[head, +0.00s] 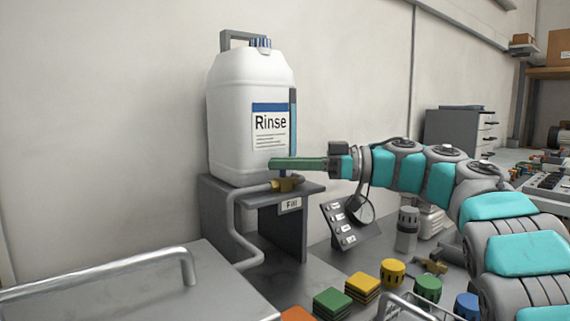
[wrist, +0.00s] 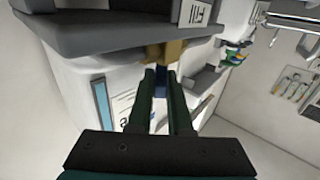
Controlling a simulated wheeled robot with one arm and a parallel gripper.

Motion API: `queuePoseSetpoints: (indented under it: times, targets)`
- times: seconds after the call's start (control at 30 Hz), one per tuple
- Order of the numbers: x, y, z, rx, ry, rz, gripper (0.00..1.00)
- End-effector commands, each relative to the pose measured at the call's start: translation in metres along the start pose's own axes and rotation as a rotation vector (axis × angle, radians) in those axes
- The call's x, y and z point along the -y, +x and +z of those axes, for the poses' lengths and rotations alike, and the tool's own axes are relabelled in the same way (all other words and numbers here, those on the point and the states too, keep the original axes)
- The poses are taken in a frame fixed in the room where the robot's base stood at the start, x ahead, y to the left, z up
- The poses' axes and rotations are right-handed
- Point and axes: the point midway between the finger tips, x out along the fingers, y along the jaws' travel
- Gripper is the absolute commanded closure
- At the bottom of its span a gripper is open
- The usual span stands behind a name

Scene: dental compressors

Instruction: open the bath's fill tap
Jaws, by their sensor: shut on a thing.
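The fill tap is a brass fitting (head: 287,184) at the foot of the white Rinse canister (head: 235,110), above a "Fill" label (head: 291,204). A grey pipe (head: 238,225) runs from the tap down toward the grey metal bath (head: 140,290).
The canister stands on a dark grey stand (head: 222,200) against the wall. A tilted panel with labelled switches and a gauge (head: 350,222) is right of the stand, below my arm. Coloured blocks (head: 362,287) and a grey cylinder (head: 407,229) stand on the bench.

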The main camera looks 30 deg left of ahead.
Motion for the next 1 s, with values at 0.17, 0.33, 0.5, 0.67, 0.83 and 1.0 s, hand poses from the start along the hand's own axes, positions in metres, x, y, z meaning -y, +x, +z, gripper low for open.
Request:
queuePoseSetpoints:
  times: [0.17, 0.33, 0.5, 0.67, 0.83, 1.0]
  targets:
    - [-0.0002, 0.0001, 0.0006, 0.0, 0.0, -0.04, 1.0]
    - [-0.0001, 0.0002, 0.0004, -0.001, 0.001, -0.06, 1.0]
    - [0.0004, 0.0005, -0.0002, 0.0, 0.001, -0.066, 1.0]
    - [0.0005, 0.0005, -0.0005, 0.0, 0.001, -0.067, 1.0]
    - [0.0005, 0.0006, -0.0008, -0.001, 0.0, -0.066, 1.0]
    - [0.0003, 0.0004, -0.0008, -0.001, 0.0, -0.066, 0.65]
